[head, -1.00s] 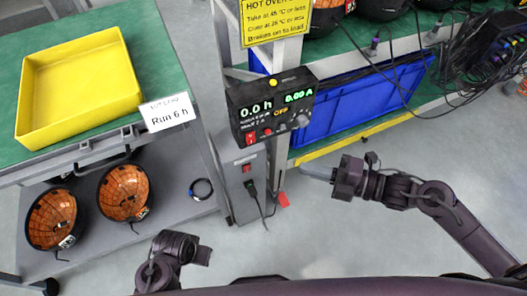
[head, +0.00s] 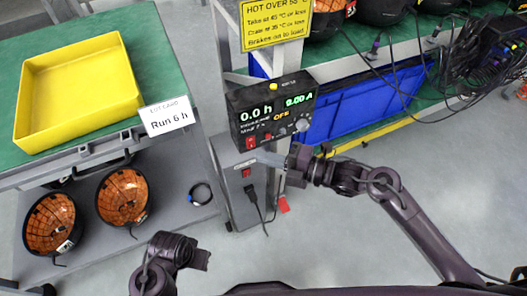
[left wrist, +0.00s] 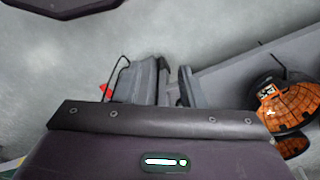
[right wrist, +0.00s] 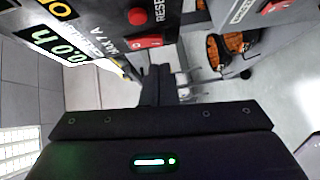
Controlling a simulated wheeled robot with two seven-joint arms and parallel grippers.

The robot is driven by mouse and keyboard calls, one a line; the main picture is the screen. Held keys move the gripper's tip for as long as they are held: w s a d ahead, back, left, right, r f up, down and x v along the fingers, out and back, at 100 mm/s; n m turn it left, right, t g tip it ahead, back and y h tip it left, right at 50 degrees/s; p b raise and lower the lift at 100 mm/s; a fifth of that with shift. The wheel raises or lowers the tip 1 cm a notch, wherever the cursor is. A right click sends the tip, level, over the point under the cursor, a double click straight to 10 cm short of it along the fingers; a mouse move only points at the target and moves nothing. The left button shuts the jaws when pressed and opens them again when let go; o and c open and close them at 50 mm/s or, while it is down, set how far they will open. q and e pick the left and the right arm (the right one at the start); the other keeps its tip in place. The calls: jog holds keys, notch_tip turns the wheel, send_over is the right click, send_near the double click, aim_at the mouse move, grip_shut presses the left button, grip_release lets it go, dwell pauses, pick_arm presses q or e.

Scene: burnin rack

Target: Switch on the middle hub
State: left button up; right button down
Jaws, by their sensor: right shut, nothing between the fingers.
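The black power unit (head: 270,112) reads "0.0 h", "0.00 A" and "OFF", with a red rocker switch (head: 238,143) low on its front. Below it stands a grey box (head: 232,185) with its own red switch (head: 247,172) and a black plug. I cannot tell which thing is the middle hub. My right gripper (head: 258,156) is shut and empty, its fingertips in front of the grey box's top, just under the power unit. The unit's face and red buttons (right wrist: 147,41) loom close in the right wrist view. My left gripper (left wrist: 172,82) looks open and empty, above the floor.
A yellow tray (head: 125,68) and a "Run 6 h" card (head: 168,116) are on the green bench at left. Orange-lined bowls (head: 122,197) sit on the lower shelf. A blue crate (head: 355,112) and tangled cables are at right. The front floor is clear.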

jog(key=shift+w+a+f, duration=0.1)
jog(key=shift+w+a, duration=0.1)
jog(key=shift+w, duration=0.3)
jog(key=shift+w+a+f, duration=0.1)
jog(key=shift+w+a, duration=0.1)
jog(key=shift+w, duration=0.3)
pick_arm(q)
jog(key=shift+s+r, duration=0.15)
jog(key=shift+r, duration=0.3)
pick_arm(e)
jog(key=shift+f, duration=0.1)
jog(key=shift+w+f+b, duration=0.1)
jog(key=shift+f+b, duration=0.1)
jog(key=shift+b, duration=0.55)
jog(key=shift+r, duration=0.25)
pick_arm(q)
jog(key=shift+d+r+t, duration=0.3)
jog(key=shift+d+r, duration=0.15)
jog(key=shift+r, duration=0.15)
